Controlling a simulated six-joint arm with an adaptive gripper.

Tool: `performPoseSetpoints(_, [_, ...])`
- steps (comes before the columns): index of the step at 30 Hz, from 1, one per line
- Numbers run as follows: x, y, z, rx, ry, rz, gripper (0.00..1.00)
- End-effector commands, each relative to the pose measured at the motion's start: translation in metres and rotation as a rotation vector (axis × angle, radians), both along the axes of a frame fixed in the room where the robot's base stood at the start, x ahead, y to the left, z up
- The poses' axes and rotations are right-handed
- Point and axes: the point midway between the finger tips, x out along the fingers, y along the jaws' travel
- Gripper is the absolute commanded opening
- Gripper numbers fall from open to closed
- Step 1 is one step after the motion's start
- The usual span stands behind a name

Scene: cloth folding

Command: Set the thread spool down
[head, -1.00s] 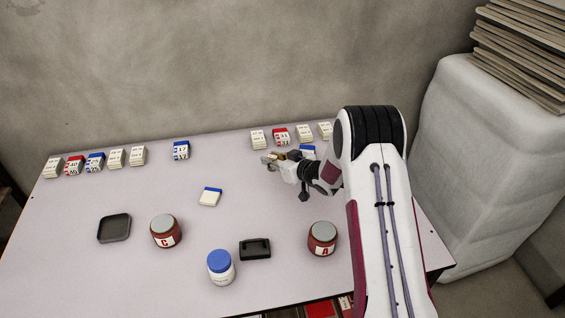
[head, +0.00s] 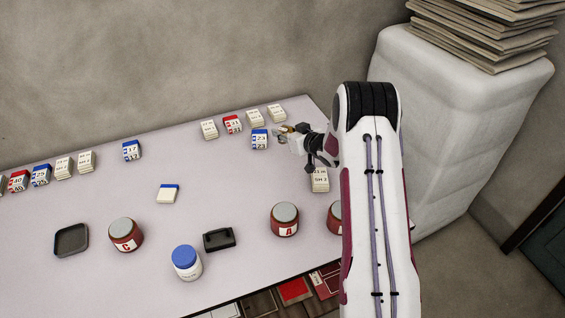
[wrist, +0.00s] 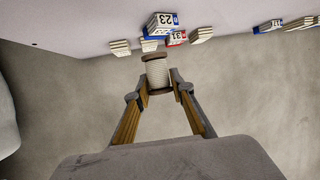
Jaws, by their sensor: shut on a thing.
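The thread spool (wrist: 157,76) shows in the wrist view, with pale thread between brown end flanges. My gripper (wrist: 158,90) is shut on it, one finger at each side. In the head view my gripper (head: 284,131) is at the right back part of the table (head: 230,180), just right of the blue-and-white box marked 23 (head: 259,139). The spool is too small and too covered by the fingers to make out clearly there. Whether it touches the table cannot be told.
Several small boxes line the back edge, including a red-topped one (head: 232,124). A cream box (head: 320,181) lies below my wrist. Jars C (head: 125,236) and A (head: 285,220), a blue-lidded jar (head: 186,264) and a black tray (head: 71,240) stand nearer. The table's middle is mostly clear.

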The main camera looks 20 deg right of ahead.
Motion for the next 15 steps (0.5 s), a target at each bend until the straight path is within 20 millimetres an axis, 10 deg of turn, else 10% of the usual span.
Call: performPoseSetpoints(15, [0.001, 0.0003, -0.0055, 0.005, 0.005, -0.004, 0.07])
